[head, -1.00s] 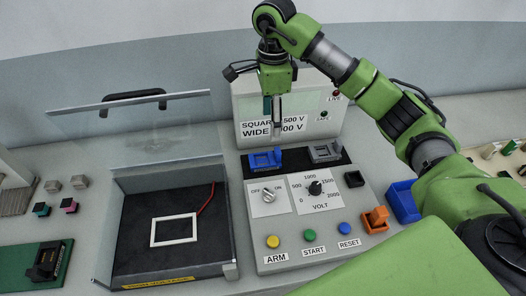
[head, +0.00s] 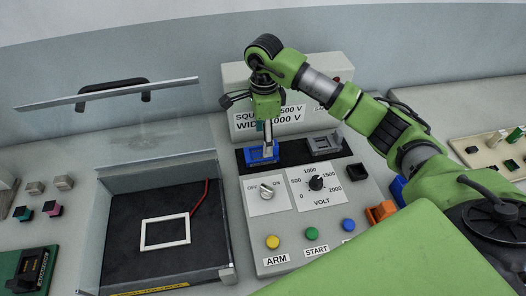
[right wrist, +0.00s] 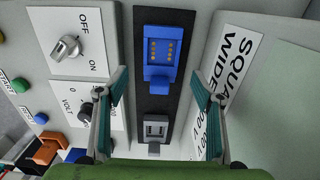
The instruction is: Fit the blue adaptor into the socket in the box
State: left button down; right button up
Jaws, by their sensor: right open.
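The blue adaptor (head: 254,156) sits on the black strip at the back of the control panel; contacts show in its top in the right wrist view (right wrist: 160,74). My right gripper (head: 268,148) points down at it in the head view, its fingers overlapping the adaptor's outline. In the right wrist view its fingers (right wrist: 160,84) are wide apart with nothing between them touching. The open box (head: 222,229) at left has a dark floor with a white square frame (head: 144,234) and a red wire. I cannot make out a socket for certain. My left gripper is not in view.
A grey adaptor (head: 324,144) sits right of the blue one. A voltage dial (head: 316,183), an off/on knob (head: 266,191) and coloured buttons are in front. The box's clear lid (head: 120,95) stands raised. A labelled upright panel (head: 238,80) rises close behind the gripper.

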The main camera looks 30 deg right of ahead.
aim_at(261, 151)
jog(key=shift+f, duration=0.35)
notch_tip(261, 151, down, 5)
jog(key=shift+a+r+p, duration=0.1)
jog(key=shift+p, duration=1.15)
jog(key=shift+w+f, duration=0.1)
jog(key=shift+f, duration=0.1)
jog(key=c, duration=1.4)
